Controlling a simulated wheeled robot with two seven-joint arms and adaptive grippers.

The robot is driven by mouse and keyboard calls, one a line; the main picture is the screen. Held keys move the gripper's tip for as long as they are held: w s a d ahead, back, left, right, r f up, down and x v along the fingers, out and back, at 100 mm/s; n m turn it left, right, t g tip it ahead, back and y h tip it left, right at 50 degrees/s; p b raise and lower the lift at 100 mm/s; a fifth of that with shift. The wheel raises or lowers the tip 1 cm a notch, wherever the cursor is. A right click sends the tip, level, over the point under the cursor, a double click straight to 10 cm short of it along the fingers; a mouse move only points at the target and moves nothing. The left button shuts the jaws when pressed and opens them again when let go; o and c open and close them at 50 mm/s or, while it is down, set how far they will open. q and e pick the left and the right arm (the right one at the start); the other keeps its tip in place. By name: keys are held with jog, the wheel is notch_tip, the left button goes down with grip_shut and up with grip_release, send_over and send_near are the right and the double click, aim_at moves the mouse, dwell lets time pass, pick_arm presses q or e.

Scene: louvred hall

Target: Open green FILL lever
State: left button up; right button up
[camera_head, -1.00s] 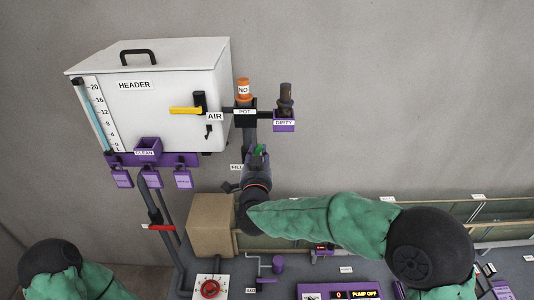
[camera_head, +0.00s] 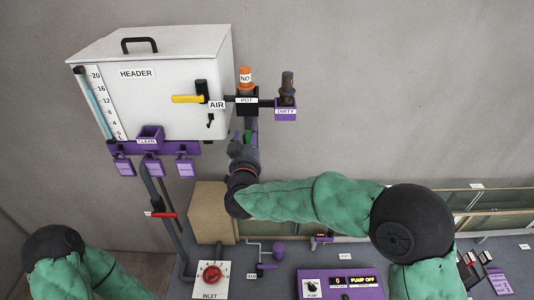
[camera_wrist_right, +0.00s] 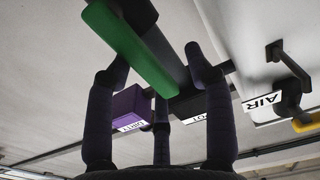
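The green FILL lever (camera_head: 250,135) is a small green piece on the grey pipe below the POT holder, mostly hidden by my right gripper in the head view. In the right wrist view the lever (camera_wrist_right: 130,47) is a long green bar running diagonally. My right gripper (camera_head: 242,140) is at the lever, and its dark fingers (camera_wrist_right: 158,70) are spread on both sides of the bar with nothing pinched. The left fingertip looks very close to the bar; contact is unclear. The FILL label is hidden. Only part of my left arm shows at lower left; its gripper is out of view.
The white HEADER tank (camera_head: 165,85) with a yellow AIR lever (camera_head: 187,99) is above left. The POT holder (camera_head: 246,101) and purple DIRTY holder (camera_head: 286,112) are above the gripper. A red lever (camera_head: 163,214) and cardboard box (camera_head: 208,212) are below left.

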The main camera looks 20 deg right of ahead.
jog(key=shift+f, duration=0.35)
jog(key=v, duration=0.7)
dwell(0.4)
jog(key=shift+s, duration=0.15)
jog(key=v, duration=1.1)
jog(key=shift+s, duration=0.4)
